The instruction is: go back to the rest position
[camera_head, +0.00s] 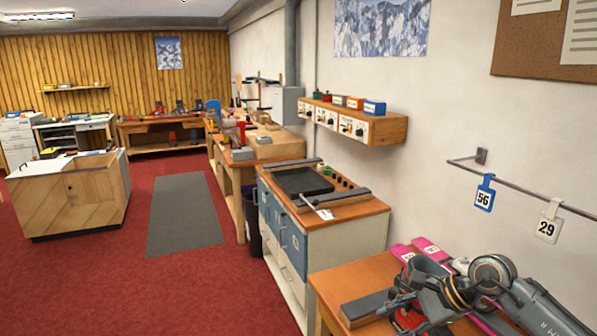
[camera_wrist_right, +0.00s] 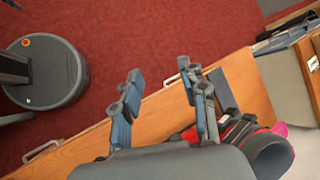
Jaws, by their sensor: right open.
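My right gripper (camera_head: 397,303) is over the front wooden bench (camera_head: 345,277) at the lower right of the head view. In the right wrist view its two fingers (camera_wrist_right: 160,88) are spread apart, with nothing between them. A pair of pink skis (camera_head: 427,246) lies on this bench, partly hidden behind my right arm. In the right wrist view, a red and black binding part and a bit of pink show just right of the fingers. I cannot tell how far the fingers are above the bench. My left gripper is not in view.
A grey block (camera_head: 362,308) lies on the bench near my right gripper. A cabinet with a black tray (camera_head: 302,181) stands beyond it. Tags 56 (camera_head: 483,193) and 29 (camera_head: 549,222) hang from a wall rail.

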